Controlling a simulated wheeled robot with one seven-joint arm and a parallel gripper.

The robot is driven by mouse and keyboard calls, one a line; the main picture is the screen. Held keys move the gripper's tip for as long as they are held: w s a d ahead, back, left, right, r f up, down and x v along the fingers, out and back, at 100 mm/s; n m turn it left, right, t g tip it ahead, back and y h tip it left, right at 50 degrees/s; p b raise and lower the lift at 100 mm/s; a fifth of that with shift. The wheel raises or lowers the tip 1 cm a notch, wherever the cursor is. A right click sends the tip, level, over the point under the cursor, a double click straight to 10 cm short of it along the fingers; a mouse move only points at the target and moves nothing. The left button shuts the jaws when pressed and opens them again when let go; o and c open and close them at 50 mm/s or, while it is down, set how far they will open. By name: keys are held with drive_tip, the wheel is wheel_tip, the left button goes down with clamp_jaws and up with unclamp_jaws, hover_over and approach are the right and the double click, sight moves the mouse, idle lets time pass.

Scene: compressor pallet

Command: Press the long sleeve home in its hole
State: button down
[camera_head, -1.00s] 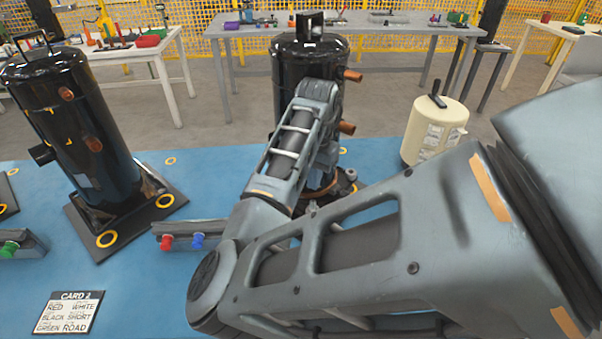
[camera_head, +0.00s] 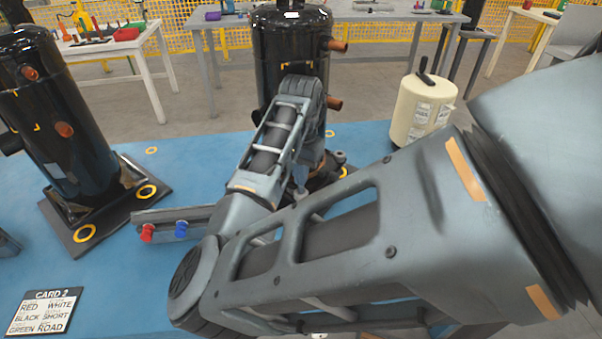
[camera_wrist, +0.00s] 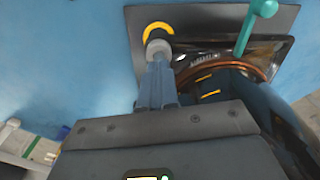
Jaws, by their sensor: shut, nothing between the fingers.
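In the wrist view my gripper (camera_wrist: 157,88) points at a corner of the dark base plate (camera_wrist: 200,20) of the middle compressor. Its grey-blue fingers are shut with nothing between them. A short grey round piece (camera_wrist: 158,47), likely the sleeve, stands at the yellow-ringed hole (camera_wrist: 158,29) just beyond the fingertips. I cannot tell whether the tips touch it or how deep it sits. A teal pin with a round head (camera_wrist: 243,38) stands at the plate's right side.
Another black compressor (camera_head: 65,120) stands at the left on its plate. A cream canister (camera_head: 415,110) stands to the right. A grey holder (camera_head: 200,213) with red and blue pieces and a card (camera_head: 45,312) lie on the blue surface. Tables (camera_head: 380,16) stand behind.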

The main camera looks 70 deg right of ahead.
drive_tip(key=shift+s+f, duration=0.2)
drive_tip(key=shift+f, duration=0.3)
wheel_tip(320, 180, up, 5)
drive_tip(key=p, duration=0.5)
drive_tip(key=shift+w+r, duration=0.1)
drive_tip(key=shift+r, duration=0.1)
wheel_tip(320, 180, up, 8)
drive_tip(key=shift+f, duration=0.2)
